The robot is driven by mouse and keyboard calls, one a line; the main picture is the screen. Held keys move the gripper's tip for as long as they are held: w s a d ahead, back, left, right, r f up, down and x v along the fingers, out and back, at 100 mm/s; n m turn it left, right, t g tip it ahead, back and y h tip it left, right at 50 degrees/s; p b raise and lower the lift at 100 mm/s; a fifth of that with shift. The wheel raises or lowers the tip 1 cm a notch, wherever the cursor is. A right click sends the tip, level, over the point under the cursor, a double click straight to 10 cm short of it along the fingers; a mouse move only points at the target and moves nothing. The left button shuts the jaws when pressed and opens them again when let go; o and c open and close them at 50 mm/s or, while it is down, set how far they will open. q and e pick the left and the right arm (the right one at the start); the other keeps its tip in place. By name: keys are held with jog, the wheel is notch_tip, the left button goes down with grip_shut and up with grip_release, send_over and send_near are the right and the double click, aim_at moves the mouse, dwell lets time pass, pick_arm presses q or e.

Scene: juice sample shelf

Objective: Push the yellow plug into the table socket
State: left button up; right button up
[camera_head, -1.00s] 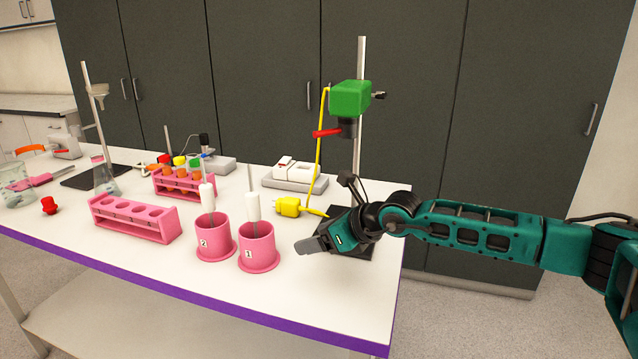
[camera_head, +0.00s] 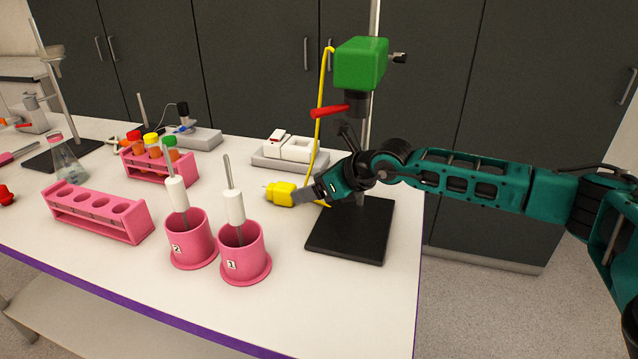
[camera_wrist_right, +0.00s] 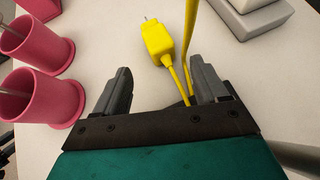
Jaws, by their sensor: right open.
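The yellow plug (camera_head: 281,194) lies on the white table, its prongs pointing left in the head view and away from me in the wrist view (camera_wrist_right: 157,40). Its yellow cable (camera_head: 319,110) runs up to the green device. My right gripper (camera_head: 308,195) is open and low beside the plug's cable end. In the wrist view, its fingers (camera_wrist_right: 160,72) are spread on either side of the cable end, with the plug body mostly beyond the tips. A grey block with white units (camera_head: 290,151), seemingly the table socket, sits behind the plug. My left gripper is not shown.
Two pink cups (camera_head: 191,240) (camera_head: 245,256) with white-handled tools stand left of my gripper. The green device (camera_head: 361,63) hangs on a stand with a black base (camera_head: 352,231) under my wrist. Pink racks (camera_head: 98,213) (camera_head: 160,166) stand farther left.

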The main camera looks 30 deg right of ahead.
aim_at(293, 205)
jog(key=b+x, duration=0.3)
jog(key=x, duration=0.3)
jog(key=shift+f, duration=0.25)
jog(key=shift+w+a+f+b, duration=0.15)
jog(key=shift+w+b, duration=0.1)
jog(key=shift+b, duration=0.2)
jog(key=shift+w, duration=0.2)
jog(key=shift+w+a, duration=0.1)
jog(key=c, duration=1.2)
jog(key=shift+c, duration=0.2)
